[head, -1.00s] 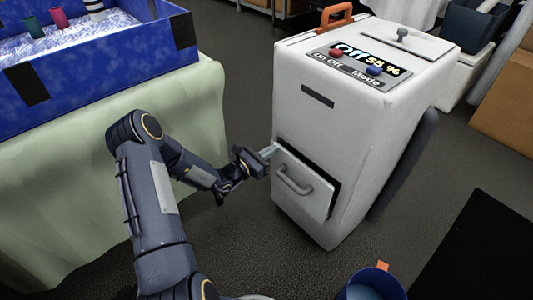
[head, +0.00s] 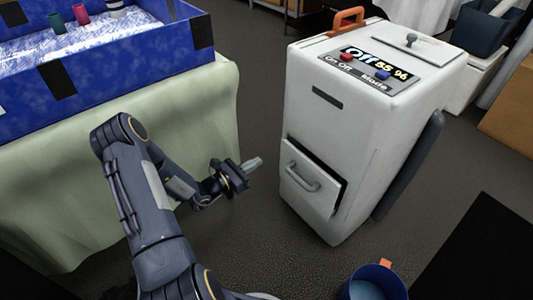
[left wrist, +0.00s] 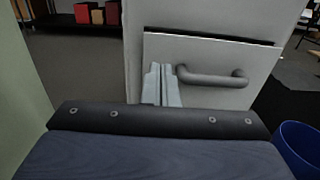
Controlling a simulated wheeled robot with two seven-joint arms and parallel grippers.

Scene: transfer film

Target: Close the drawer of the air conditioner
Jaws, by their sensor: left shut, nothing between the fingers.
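The white air conditioner (head: 352,130) stands on the dark floor right of centre in the head view. Its drawer (head: 312,182) is low on the front, with a grey handle (head: 301,178). The drawer front stands slightly out, with a dark gap along its top and right side. In the left wrist view the drawer (left wrist: 210,95) and handle (left wrist: 212,78) are straight ahead. My left gripper (head: 256,163) is shut and empty, left of the drawer and apart from it in the head view. Its fingers (left wrist: 162,85) overlap the drawer's left part in the wrist view. My right gripper is out of view.
A table with a pale green cloth (head: 120,140) and a blue box (head: 100,75) stands at the left. A blue bucket (head: 372,284) is on the floor at the front. A dark mat (head: 475,240) lies at the right.

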